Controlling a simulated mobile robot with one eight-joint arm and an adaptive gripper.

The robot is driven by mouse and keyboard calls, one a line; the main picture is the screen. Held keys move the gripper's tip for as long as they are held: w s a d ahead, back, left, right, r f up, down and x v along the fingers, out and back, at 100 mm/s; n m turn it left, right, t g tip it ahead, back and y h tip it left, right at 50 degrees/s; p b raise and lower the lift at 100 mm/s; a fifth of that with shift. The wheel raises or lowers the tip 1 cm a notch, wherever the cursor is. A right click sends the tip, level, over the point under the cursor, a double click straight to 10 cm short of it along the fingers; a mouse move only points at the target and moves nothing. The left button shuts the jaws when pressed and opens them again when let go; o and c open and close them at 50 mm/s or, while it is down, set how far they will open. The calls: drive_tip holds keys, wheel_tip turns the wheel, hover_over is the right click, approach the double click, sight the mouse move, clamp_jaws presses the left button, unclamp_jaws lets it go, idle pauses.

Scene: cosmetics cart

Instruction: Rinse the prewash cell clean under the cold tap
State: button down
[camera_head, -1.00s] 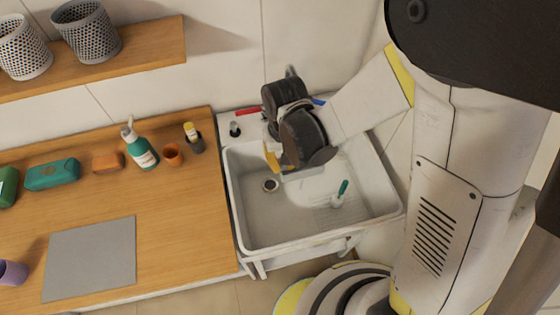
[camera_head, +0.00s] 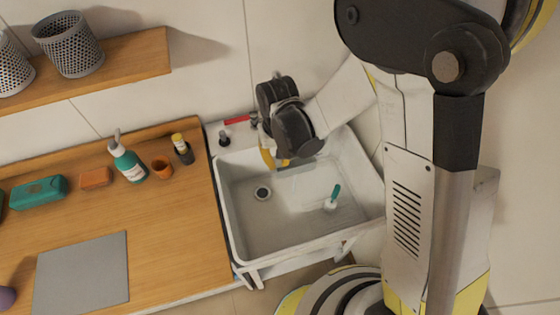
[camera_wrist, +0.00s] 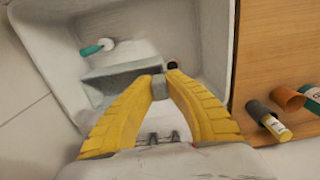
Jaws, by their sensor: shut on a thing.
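My gripper (camera_wrist: 159,86) is over the back of the white sink (camera_head: 232,215), its yellow fingers shut on a small grey block-like part. In the wrist view that part seems to join a pale grey box-like piece (camera_wrist: 120,75), perhaps the prewash cell, but the fingers cover much of it. In the head view only a grey edge (camera_head: 290,170) shows below my dark wrist. I cannot tell how clean it is. A red tap lever (camera_head: 237,120) shows at the back left of the sink. The cold tap is hidden, and I cannot tell whether water runs.
A teal-and-white brush-like object (camera_head: 335,194) rests in the sink, right of the drain (camera_head: 263,193). On the wooden counter (camera_head: 180,230) left of it stand a green pump bottle (camera_head: 130,164), an orange cup (camera_head: 162,167) and a dark yellow-capped container (camera_head: 184,153). The sink's front is open.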

drive_tip(key=w, duration=0.2)
drive_tip(key=w+d, duration=0.1)
drive_tip(key=w, duration=0.2)
drive_tip(key=shift+w+d+b, duration=0.15)
drive_tip(key=shift+w+b, duration=0.05)
drive_tip(key=shift+b, duration=0.2)
idle(1.4)
drive_tip(key=shift+s+a+b, duration=0.2)
drive_tip(key=shift+s, duration=0.7)
drive_tip(key=shift+s+a+b, duration=0.2)
drive_tip(key=shift+s+a, duration=0.05)
drive_tip(key=shift+s, duration=0.7)
drive_tip(key=shift+s+a+b, duration=0.2)
drive_tip(key=shift+s, duration=0.7)
drive_tip(key=s+a+r+p, duration=0.1)
drive_tip(key=s+r+p, duration=0.2)
drive_tip(key=r, duration=0.3)
drive_tip(key=shift+s+p, duration=0.3)
drive_tip(key=shift+s, duration=0.6)
drive_tip(key=shift+a, duration=0.15)
